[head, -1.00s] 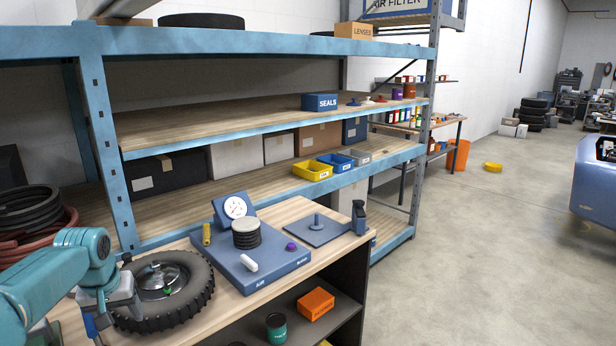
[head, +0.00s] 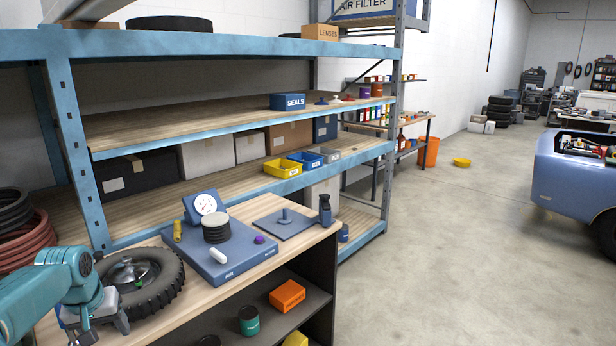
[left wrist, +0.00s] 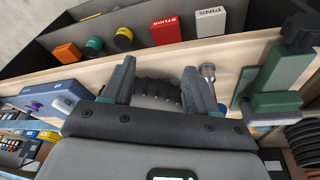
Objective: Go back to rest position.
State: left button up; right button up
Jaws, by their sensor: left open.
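My left arm comes in from the left in the head view. Its gripper (head: 88,322) hangs over the near left part of the workbench, just left of the tyred wheel (head: 168,284). In the left wrist view the gripper's two fingers (left wrist: 158,86) stand apart. The tyre's ridged black tread shows beyond and between them, with nothing seen held. My right gripper is in neither view.
The workbench (head: 135,240) carries a blue board (head: 238,256) with a gauge (head: 204,203). An orange box (head: 287,295) sits on its lower shelf. A blue shelving rack (head: 70,140) stands behind. Clear floor (head: 440,260) lies right, before a blue car (head: 570,180).

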pick_arm(q)
jog(key=s+d+f+m+h, duration=0.1)
jog(key=s+d+f+h, duration=0.1)
jog(key=d+f, duration=0.85)
jog(key=s+d+f+m+h, duration=0.1)
jog(key=s+d+f+m, duration=0.1)
jog(key=d+f, duration=0.85)
jog(key=s+d+f, duration=0.3)
jog(key=s+d, duration=0.1)
jog(key=s, duration=0.3)
jog(key=s+d+f+g+h, duration=0.1)
jog(key=s+d+f, duration=0.2)
jog(key=s, duration=0.4)
jog(key=s+d+f+g+h, duration=0.1)
jog(key=s+d+f, duration=0.3)
jog(key=s, duration=0.4)
jog(key=shift+x, duration=0.8)
jog(key=shift+d, duration=0.1)
